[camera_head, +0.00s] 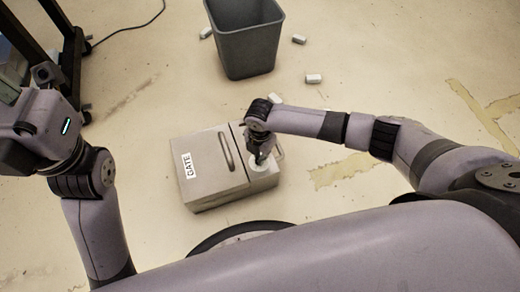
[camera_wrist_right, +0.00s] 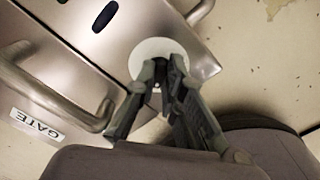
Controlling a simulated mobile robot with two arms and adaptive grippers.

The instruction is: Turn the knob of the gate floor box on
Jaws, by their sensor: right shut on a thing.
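The gate floor box (camera_head: 205,150) is a grey metal box on the floor, with a white "GATE" label (camera_head: 187,166) at its left. A bar handle (camera_head: 226,151) runs along its lid. My right gripper (camera_head: 262,158) reaches down onto the right part of the box, over a white round plate (camera_head: 258,169). In the right wrist view the fingers (camera_wrist_right: 160,82) close together at the white plate (camera_wrist_right: 153,50). The knob itself is hidden between the fingertips, so its turn position cannot be seen.
A grey bin (camera_head: 248,45) stands behind the box, with several small white pieces (camera_head: 314,78) on the floor around it. A dark wheeled frame (camera_head: 65,45) with a cable is at the far left. The floor left of the box is clear.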

